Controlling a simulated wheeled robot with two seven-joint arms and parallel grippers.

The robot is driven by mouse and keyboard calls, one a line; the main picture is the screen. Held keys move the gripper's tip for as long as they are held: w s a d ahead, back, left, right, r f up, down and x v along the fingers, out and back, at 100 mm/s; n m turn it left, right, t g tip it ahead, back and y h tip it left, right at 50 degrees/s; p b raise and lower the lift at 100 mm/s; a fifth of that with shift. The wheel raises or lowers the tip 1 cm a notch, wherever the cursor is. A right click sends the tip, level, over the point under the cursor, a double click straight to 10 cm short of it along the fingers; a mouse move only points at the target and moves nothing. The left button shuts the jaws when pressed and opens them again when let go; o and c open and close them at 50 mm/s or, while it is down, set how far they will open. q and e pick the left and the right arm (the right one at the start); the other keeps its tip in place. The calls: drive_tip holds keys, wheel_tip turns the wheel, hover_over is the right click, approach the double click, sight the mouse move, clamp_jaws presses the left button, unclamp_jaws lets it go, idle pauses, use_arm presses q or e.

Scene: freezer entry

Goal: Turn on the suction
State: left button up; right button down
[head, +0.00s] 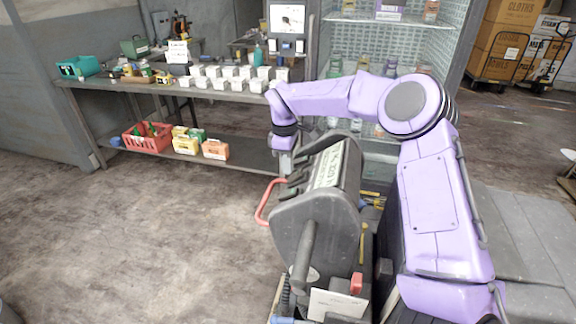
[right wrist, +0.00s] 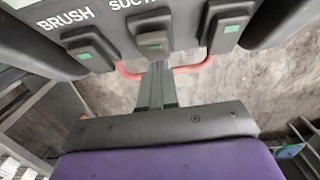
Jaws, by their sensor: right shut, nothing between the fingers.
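A grey machine console (head: 325,215) stands in front of me in the head view, with dark levers or switches along its left edge. In the right wrist view, its panel carries the label BRUSH and a partly cut-off label starting "SUC". Below the labels are three dark rocker switches with green patches: left (right wrist: 90,48), middle (right wrist: 151,40) and right (right wrist: 230,27). The middle one sits under the "SUC" label. My right gripper (right wrist: 156,66) is shut and empty, its tips just below the middle switch; contact cannot be told. It also shows in the head view (head: 284,163). My left gripper is out of view.
A red bar (head: 265,202) sticks out left of the console. A glass-door cabinet (head: 390,45) stands behind my right arm. The floor at left is clear.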

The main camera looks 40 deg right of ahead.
drive_tip(key=w+a+r, duration=0.1)
drive_tip(key=w+r, duration=0.1)
drive_tip(key=r, duration=0.4)
drive_tip(key=w+a+r, duration=0.2)
drive_tip(key=r, duration=0.4)
drive_tip(key=shift+w+r+b, duration=0.15)
drive_tip(key=shift+r+b, duration=0.05)
drive_tip(key=shift+b, duration=0.15)
